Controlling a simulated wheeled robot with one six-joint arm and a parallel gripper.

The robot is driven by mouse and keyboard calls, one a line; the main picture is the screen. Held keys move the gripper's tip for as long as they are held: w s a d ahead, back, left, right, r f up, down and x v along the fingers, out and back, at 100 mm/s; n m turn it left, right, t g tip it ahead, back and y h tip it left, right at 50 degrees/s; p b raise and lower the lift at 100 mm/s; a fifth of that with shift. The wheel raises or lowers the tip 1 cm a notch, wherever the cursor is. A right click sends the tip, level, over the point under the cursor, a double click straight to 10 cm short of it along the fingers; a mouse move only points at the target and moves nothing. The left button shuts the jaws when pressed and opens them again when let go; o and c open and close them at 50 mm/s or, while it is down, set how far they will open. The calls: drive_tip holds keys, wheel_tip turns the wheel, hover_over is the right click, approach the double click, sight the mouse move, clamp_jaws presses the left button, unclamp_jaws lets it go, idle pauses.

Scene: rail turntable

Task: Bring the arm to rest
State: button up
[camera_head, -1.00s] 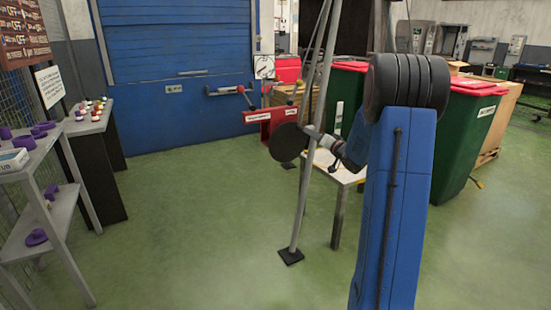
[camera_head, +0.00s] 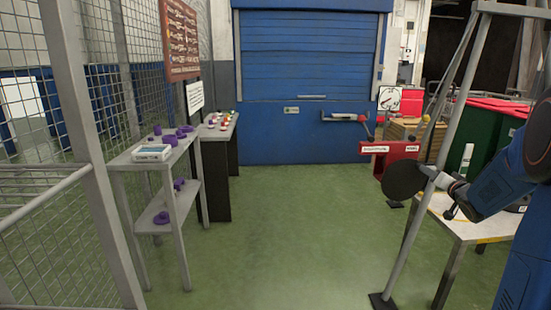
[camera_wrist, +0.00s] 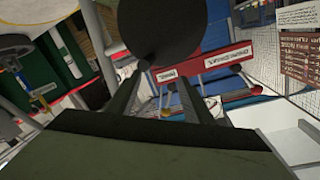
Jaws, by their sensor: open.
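My arm reaches in from the right edge of the head view, its blue links partly cut off. My gripper (camera_head: 428,172) is at its end, above the near side of a pale table and close to a slanting grey pole. A dark round disc (camera_head: 404,181) shows right at the gripper's tip. In the wrist view my gripper (camera_wrist: 160,78) has its two dark fingers apart, and the disc (camera_wrist: 165,28) fills the space just beyond them. I cannot tell whether the disc touches the fingers.
The pale table (camera_head: 455,221) and grey pole (camera_head: 415,190) stand at the right. A red stand (camera_head: 388,157) is behind the disc. A grey shelf (camera_head: 185,200) with purple pieces stands left beside a mesh fence (camera_head: 40,125). The green floor (camera_head: 290,235) in the middle is clear.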

drive_tip(key=s+a+r+n+g+h, duration=0.1)
drive_tip(key=s+a+g, duration=0.2)
drive_tip(key=s+a, duration=0.45)
drive_tip(key=s+a+r+g+h, duration=0.1)
drive_tip(key=s+a+g+h, duration=0.1)
drive_tip(key=s+a, duration=0.5)
drive_tip(key=s+a+f+n+g+y, duration=0.1)
drive_tip(key=s+a, duration=0.4)
drive_tip(key=s, duration=0.6)
drive_tip(key=s+a+f+n+g+y, duration=0.1)
drive_tip(key=s+a+f, duration=0.4)
drive_tip(key=s, duration=0.6)
drive_tip(key=s+a+f+n+g+y, duration=0.2)
drive_tip(key=s+a, duration=0.5)
drive_tip(key=s, duration=0.4)
wheel_tip(320, 180, down, 2)
drive_tip(key=n+g, duration=0.1)
drive_tip(key=g, duration=0.2)
drive_tip(key=shift+s+n, duration=0.3)
drive_tip(key=shift+s, duration=0.1)
